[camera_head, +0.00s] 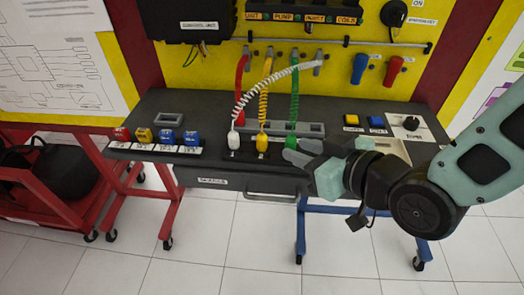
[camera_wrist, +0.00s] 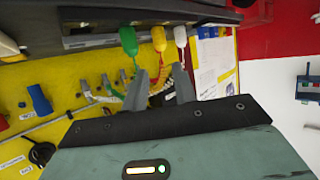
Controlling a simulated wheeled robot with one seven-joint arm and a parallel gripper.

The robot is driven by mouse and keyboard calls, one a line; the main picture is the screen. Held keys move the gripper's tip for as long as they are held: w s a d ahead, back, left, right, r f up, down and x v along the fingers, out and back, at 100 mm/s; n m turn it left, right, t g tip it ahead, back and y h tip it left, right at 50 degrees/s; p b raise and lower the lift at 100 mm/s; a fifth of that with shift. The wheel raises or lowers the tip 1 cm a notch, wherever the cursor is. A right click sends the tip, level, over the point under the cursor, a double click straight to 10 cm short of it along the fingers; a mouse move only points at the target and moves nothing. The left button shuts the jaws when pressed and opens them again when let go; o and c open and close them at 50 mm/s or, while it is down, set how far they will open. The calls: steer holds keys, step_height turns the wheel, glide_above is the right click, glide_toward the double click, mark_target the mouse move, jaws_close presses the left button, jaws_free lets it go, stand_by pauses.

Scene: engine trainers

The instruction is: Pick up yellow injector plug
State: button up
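The yellow injector plug (camera_head: 262,143) stands upright in the dark bench top, with a coiled yellow cord rising from it. It stands between the white plug (camera_head: 234,140) and the green plug (camera_head: 291,142). My gripper (camera_head: 300,152) is to the right of the yellow plug, close to the green one in the head view. In the wrist view my gripper (camera_wrist: 160,70) is open, with nothing between its fingers. There the yellow plug (camera_wrist: 159,38) appears beyond and roughly between the fingertips, apart from them. The green plug (camera_wrist: 128,40) and white plug (camera_wrist: 180,35) flank it.
The coiled cords run up to metal connectors on the yellow back panel; the white coil (camera_head: 280,82) crosses the others. Several coloured blocks (camera_head: 144,135) sit at the bench's left. Yellow and blue buttons (camera_head: 376,122) and a knob panel (camera_head: 411,125) are at the right.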

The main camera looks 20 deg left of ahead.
mark_target(266, 140)
steer(key=shift+f+p+x, duration=0.15)
steer(key=shift+p+x, duration=0.6)
steer(key=shift+x, duration=1.75)
steer(key=shift+f+p+x, duration=0.15)
steer(key=shift+p+x, duration=0.55)
steer(key=shift+x, duration=1.85)
steer(key=shift+s+d, duration=0.1)
jaws_close()
